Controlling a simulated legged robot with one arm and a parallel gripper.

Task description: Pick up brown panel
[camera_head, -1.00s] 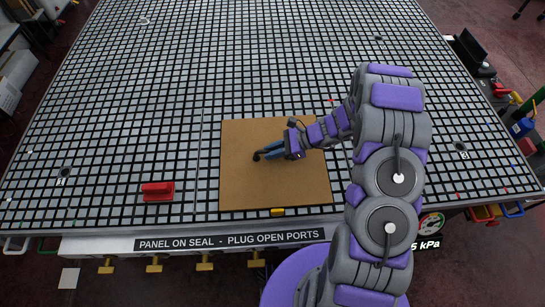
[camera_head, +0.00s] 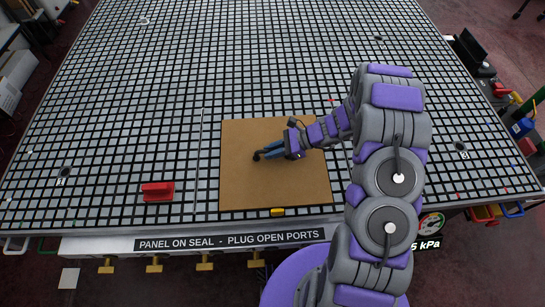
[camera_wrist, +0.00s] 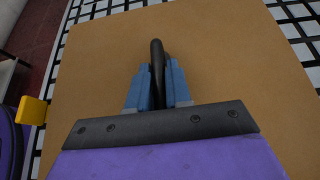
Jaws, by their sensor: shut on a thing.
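The brown panel (camera_head: 245,185) lies flat on the black and pale grid table, near its front edge. It fills most of the wrist view (camera_wrist: 225,65). My gripper (camera_head: 262,154) is over the middle of the panel. In the wrist view its blue fingers (camera_wrist: 158,85) are shut on a dark curved handle (camera_wrist: 157,50) that stands up from the panel. The foot of the handle is hidden behind the fingers.
A red block with a handle (camera_head: 157,191) sits on the grid table (camera_head: 110,130) left of the panel. A small yellow piece (camera_head: 278,212) is at the panel's front edge. A sign (camera_head: 230,240) runs along the table front. The grid behind the panel is mostly clear.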

